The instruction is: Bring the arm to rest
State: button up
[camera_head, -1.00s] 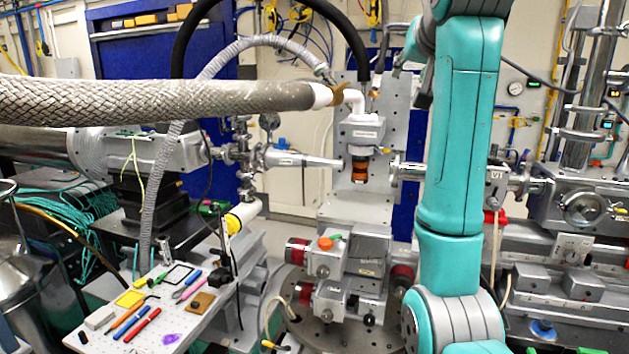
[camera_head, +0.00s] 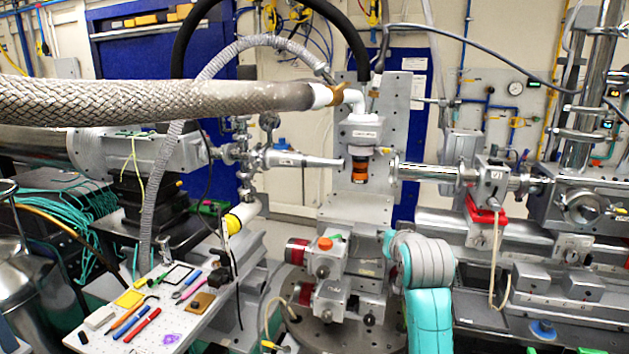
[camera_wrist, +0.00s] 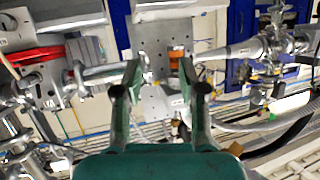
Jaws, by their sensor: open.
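My arm (camera_head: 425,285) shows in the head view as a teal and grey link, low in the picture, right of the sample stage (camera_head: 325,270). My gripper (camera_wrist: 160,85) shows in the wrist view with its two dark green fingers apart and nothing between them. Behind the fingers stand a grey perforated plate (camera_wrist: 150,115) and an orange and dark cylinder (camera_wrist: 177,58), beyond the fingertips. The gripper itself is out of the head view.
A thick braided hose (camera_head: 150,100) crosses the upper left. A perforated shelf (camera_head: 200,325) with several small tools stands at the lower left. A beam pipe (camera_head: 425,172) and a red-based block (camera_head: 487,195) are at the right. The round stage base (camera_head: 330,335) lies low in the middle.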

jog(key=s+f, duration=0.9)
jog(key=f, duration=0.4)
jog(key=s+f, duration=0.8)
jog(key=f, duration=0.5)
jog(key=s+f+n, duration=0.1)
jog(key=s+f, duration=0.3)
jog(key=s, duration=0.4)
jog(key=s+f, duration=0.3)
jog(key=s, duration=0.6)
jog(key=s+f+v, duration=0.1)
jog(key=f+v, duration=0.2)
jog(key=v, duration=2.6)
jog(key=shift+s+d+n+t, duration=0.3)
jog(key=shift+s+d+t, duration=0.1)
jog(key=shift+d, duration=0.35)
jog(key=shift+f, duration=0.1)
